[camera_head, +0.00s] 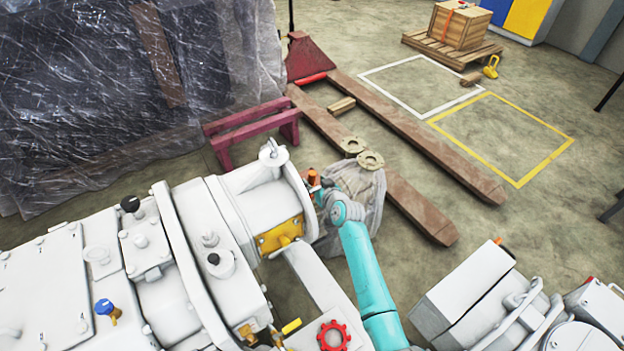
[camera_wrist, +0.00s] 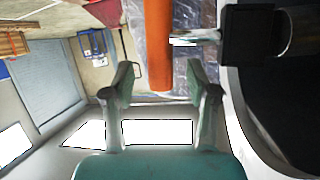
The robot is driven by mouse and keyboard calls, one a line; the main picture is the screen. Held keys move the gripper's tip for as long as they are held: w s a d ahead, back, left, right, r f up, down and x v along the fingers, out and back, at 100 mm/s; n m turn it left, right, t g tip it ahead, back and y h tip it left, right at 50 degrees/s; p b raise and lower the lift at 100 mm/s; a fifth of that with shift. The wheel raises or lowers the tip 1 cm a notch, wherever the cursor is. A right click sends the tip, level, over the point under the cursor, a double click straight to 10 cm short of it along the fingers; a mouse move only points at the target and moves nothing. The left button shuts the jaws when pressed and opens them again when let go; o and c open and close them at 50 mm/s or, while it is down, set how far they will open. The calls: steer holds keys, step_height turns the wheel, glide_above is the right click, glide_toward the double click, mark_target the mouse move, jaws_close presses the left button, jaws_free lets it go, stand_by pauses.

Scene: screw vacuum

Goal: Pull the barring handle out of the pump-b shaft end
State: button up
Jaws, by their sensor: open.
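The barring handle's orange grip (camera_wrist: 158,45) hangs down from the top of the wrist view. A short metal bar (camera_wrist: 194,38) and a black block (camera_wrist: 248,34) are right of it, beside the rounded pump casing (camera_wrist: 262,125). In the head view the orange grip (camera_head: 313,177) is small, at the right end of the white pump (camera_head: 265,205). My gripper (camera_wrist: 162,82) is open, with the grip's end between its fingers in the picture and visible gaps on both sides. In the head view my gripper (camera_head: 320,196) is close to the grip. The shaft end is hidden there.
Below my wrist is a plastic-wrapped lump (camera_head: 355,190) on the floor. A pallet truck (camera_head: 400,150) and a maroon stand (camera_head: 252,130) are behind. A second white machine (camera_head: 470,295) is at lower right. Wrapped goods (camera_head: 120,90) fill the upper left.

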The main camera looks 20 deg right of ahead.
steer(key=shift+x, duration=1.65)
jaws_close()
